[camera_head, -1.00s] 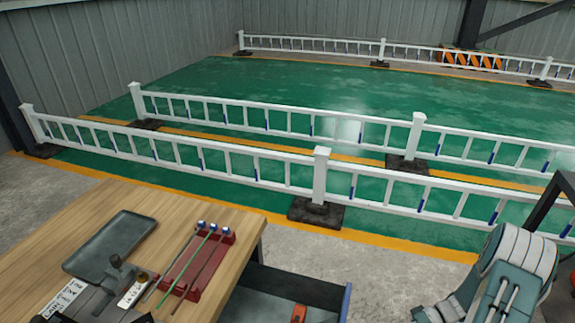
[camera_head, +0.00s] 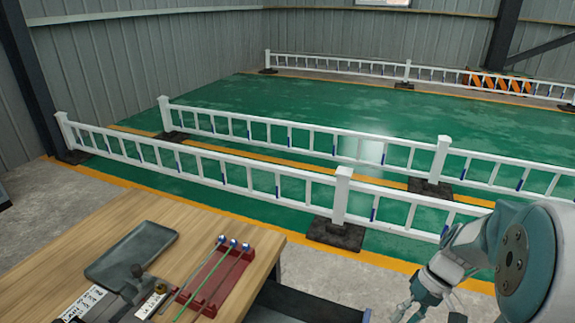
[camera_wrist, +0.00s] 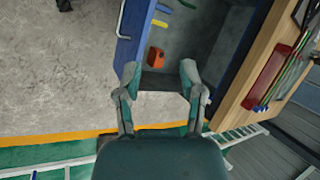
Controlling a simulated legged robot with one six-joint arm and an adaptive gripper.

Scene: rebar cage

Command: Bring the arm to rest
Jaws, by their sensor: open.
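My arm shows at the right in the head view, bent, with my gripper (camera_head: 418,298) hanging low beside the bench's right side. In the wrist view my gripper (camera_wrist: 160,82) has its two fingers spread apart with nothing between them. Beyond the fingers lies an open drawer or bin with an orange object (camera_wrist: 155,56) in it. The gripper appears apart from everything around it.
A wooden workbench (camera_head: 130,215) at the lower left carries a grey tray (camera_head: 131,252) and a red rack (camera_head: 218,280) with thin rods. White railings (camera_head: 255,180) stand beyond on a green floor.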

